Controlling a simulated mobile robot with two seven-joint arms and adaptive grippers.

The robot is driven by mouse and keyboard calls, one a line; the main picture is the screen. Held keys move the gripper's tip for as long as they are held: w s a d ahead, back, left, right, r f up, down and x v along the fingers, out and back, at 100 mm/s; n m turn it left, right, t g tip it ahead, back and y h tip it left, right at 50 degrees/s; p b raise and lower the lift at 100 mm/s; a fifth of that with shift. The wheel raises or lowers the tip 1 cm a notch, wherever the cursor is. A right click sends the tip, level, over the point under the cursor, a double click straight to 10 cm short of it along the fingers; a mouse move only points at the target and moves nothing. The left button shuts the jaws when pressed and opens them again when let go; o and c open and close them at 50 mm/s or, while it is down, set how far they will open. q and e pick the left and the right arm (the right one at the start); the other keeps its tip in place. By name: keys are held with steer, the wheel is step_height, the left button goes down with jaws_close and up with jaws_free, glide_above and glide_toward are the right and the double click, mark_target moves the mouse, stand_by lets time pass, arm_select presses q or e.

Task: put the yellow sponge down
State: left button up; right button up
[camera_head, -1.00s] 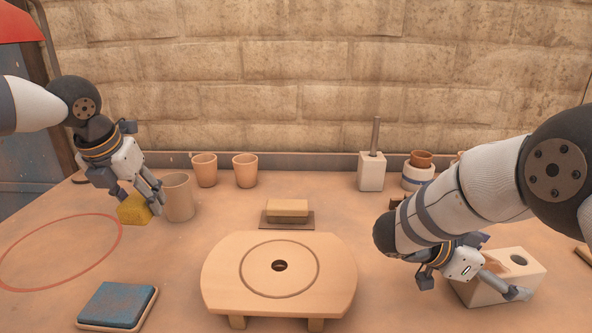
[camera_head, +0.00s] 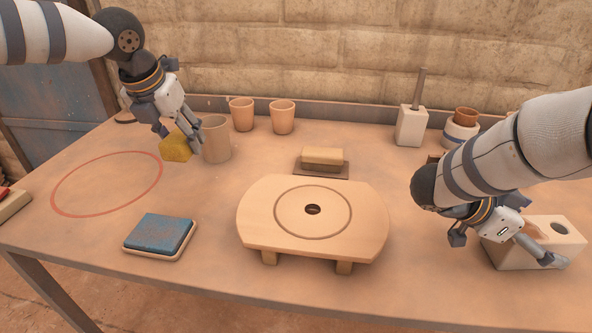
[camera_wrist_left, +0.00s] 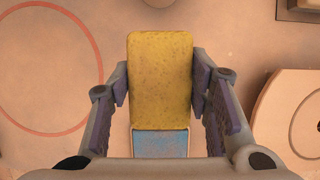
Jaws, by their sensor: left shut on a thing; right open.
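The yellow sponge (camera_head: 176,146) is between the fingers of my left gripper (camera_head: 183,139), at the left of the table beside the grey-brown cup. In the left wrist view the sponge (camera_wrist_left: 160,75) fills the space between both finger pads, and the left gripper (camera_wrist_left: 160,88) is shut on it. It looks held above the table; the exact gap cannot be told. My right gripper (camera_head: 500,247) is open at the right, by the pale block with holes (camera_head: 520,255). Its fingers are partly hidden by the arm and the block.
A red circle outline (camera_head: 108,184) marks bare table at the left. A blue pad in a tray (camera_head: 160,235) lies in front. A round-topped wooden stand (camera_head: 312,250) is in the middle. A grey-brown cup (camera_head: 216,140) and two terracotta cups (camera_head: 242,114) stand behind.

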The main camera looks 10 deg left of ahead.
mark_target(169, 147)
arm_select(q)
step_height(169, 147, down, 10)
steer(key=shift+r, duration=0.1)
steer(key=o, duration=1.1)
steer(key=shift+r, duration=0.2)
steer(key=v, duration=1.1)
steer(key=shift+s+r, duration=0.2)
steer(key=shift+r, duration=0.15)
